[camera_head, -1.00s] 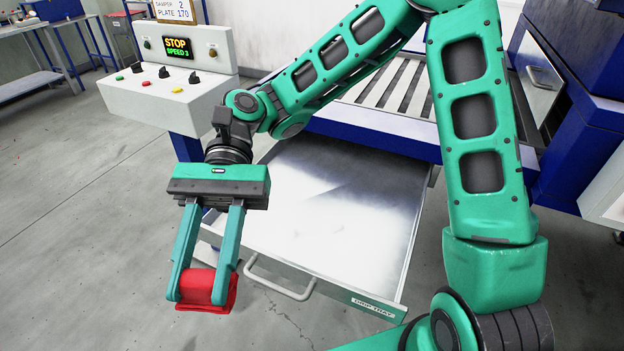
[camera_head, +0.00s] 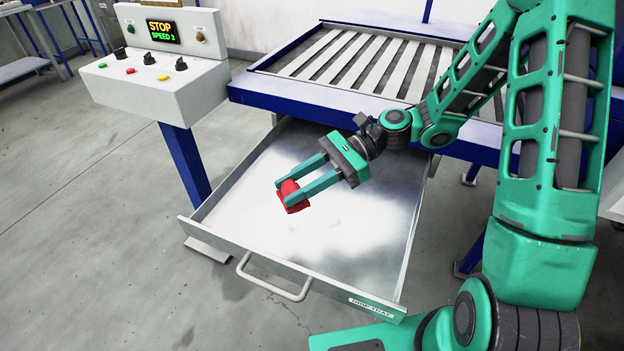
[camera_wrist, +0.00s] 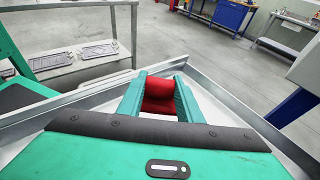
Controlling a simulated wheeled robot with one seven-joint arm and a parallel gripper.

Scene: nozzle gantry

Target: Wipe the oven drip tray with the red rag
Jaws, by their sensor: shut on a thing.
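The drip tray (camera_head: 330,246) is a wide, shallow metal drawer pulled out from under the blue-framed slatted bed. It has a front handle and a "DRIP TRAY" label. Its floor is whitish, with grey smudges toward the back. My gripper (camera_head: 293,193) is over the middle of the tray, shut on the red rag (camera_head: 293,197). The rag also shows between the two fingers in the wrist view (camera_wrist: 159,95). I cannot tell whether the rag touches the tray floor. My arm and gripper hide part of the tray's back right.
A white control box (camera_head: 155,70) reading "STOP SPEED 3" stands on a blue post at the left. The slatted bed (camera_head: 350,62) overhangs the tray's back. The tray walls (camera_head: 275,267) stand up around its floor. Grey floor (camera_head: 90,220) is open at left and front.

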